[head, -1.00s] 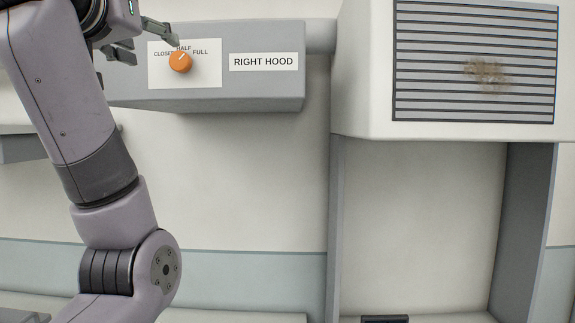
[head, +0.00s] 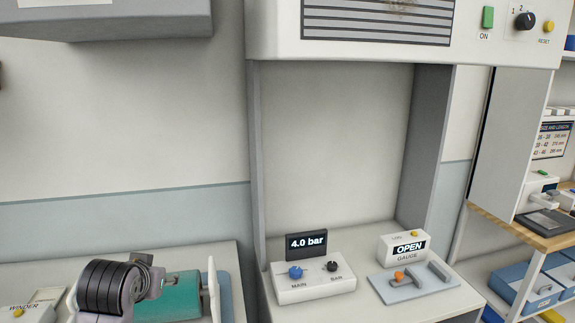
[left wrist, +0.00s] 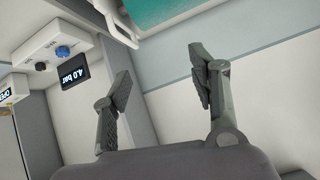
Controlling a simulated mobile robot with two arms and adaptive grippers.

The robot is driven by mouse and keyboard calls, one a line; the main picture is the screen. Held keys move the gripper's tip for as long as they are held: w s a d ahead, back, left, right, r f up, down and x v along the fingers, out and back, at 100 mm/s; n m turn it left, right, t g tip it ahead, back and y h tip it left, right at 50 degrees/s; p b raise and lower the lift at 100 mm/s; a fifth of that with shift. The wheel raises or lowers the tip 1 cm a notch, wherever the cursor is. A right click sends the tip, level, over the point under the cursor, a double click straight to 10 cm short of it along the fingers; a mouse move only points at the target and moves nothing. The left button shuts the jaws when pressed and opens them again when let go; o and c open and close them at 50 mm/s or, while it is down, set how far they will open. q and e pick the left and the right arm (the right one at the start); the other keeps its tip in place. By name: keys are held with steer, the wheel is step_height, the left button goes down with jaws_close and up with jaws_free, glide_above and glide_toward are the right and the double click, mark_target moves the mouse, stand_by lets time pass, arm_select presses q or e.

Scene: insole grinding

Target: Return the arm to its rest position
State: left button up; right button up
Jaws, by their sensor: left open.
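My left gripper (left wrist: 165,85) shows in the left wrist view with its two dark fingers spread apart and nothing between them. Beyond the fingers is a plain pale wall. My right gripper is in neither view.
A bench holds a control box (head: 313,284) with a "4.0 bar" display (head: 306,245) and a gauge unit reading OPEN (head: 408,248). A green machine (head: 176,297) stands near my arm. A grey hood box (head: 105,22) hangs above; the wall between is clear.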

arm_select(q)
steer(key=s+d+f+m+g+h, duration=0.1)
steer(key=s+d+f+g, duration=0.25)
steer(key=s+f, duration=1.3)
steer(key=s+d+f+m+g+h, duration=0.1)
steer(key=s+d+f, duration=0.1)
steer(key=s+f, duration=0.35)
steer(key=s+d+f+g, duration=0.1)
steer(key=s+f+g, duration=0.15)
steer(key=s, duration=0.65)
step_height(320, 180, down, 31)
steer(key=s+b, duration=0.2)
steer(key=b, duration=0.2)
steer(key=s+a+f+g+b, duration=0.2)
steer(key=s+f+b, duration=0.1)
steer(key=s+f, duration=1.4)
steer(key=shift+a+f+m, duration=0.25)
steer(key=shift+f+m, duration=0.05)
steer(key=shift+f, duration=0.65)
